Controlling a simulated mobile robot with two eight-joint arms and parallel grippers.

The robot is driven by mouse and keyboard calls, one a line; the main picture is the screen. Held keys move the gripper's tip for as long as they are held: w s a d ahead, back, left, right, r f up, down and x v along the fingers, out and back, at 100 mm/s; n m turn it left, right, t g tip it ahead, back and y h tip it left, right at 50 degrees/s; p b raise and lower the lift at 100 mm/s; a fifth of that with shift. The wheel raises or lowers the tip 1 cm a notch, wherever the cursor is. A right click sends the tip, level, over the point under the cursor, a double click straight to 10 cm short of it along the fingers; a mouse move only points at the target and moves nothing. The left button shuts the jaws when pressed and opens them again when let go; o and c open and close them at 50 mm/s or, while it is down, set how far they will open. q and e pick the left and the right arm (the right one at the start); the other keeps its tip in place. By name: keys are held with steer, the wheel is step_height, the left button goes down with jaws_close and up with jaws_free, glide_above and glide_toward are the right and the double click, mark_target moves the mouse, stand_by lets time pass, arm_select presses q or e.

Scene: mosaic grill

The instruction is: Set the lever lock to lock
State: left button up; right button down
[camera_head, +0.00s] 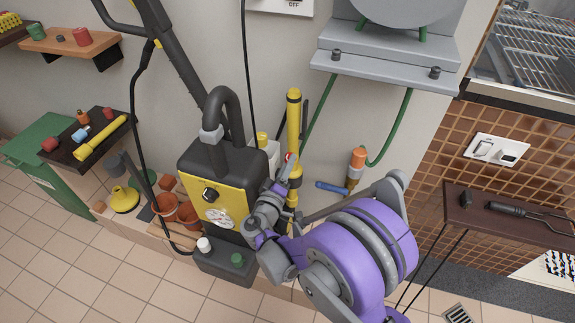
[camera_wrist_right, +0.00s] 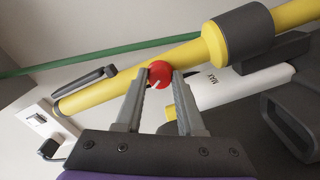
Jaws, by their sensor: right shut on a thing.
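A yellow upright tube (camera_head: 294,120) stands beside the black-and-yellow machine. A small round red knob with a white mark (camera_wrist_right: 160,72) sits against this tube; I take it for the lever lock, though no label on it is readable. My right gripper (camera_wrist_right: 161,86) is shut on the red knob, with one finger on each side. In the head view the knob shows as a small red-and-white spot (camera_head: 289,157) just above my right gripper (camera_head: 284,171). A dark grey lever (camera_wrist_right: 86,80) lies along the tube in the wrist view. My left gripper is not in view.
The machine (camera_head: 215,185) stands close on the left, with terracotta pots (camera_head: 165,207) beyond it. A blue-handled valve (camera_head: 332,187) and green hose (camera_head: 390,132) are on the wall at right. A dark shelf (camera_head: 510,222) with tools juts out at far right.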

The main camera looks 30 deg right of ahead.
steer(key=c, duration=0.5)
jaws_free()
steer(key=p+v, duration=0.1)
steer(key=v, duration=0.9)
steer(key=shift+s+a, duration=0.2)
steer(key=shift+a, duration=0.1)
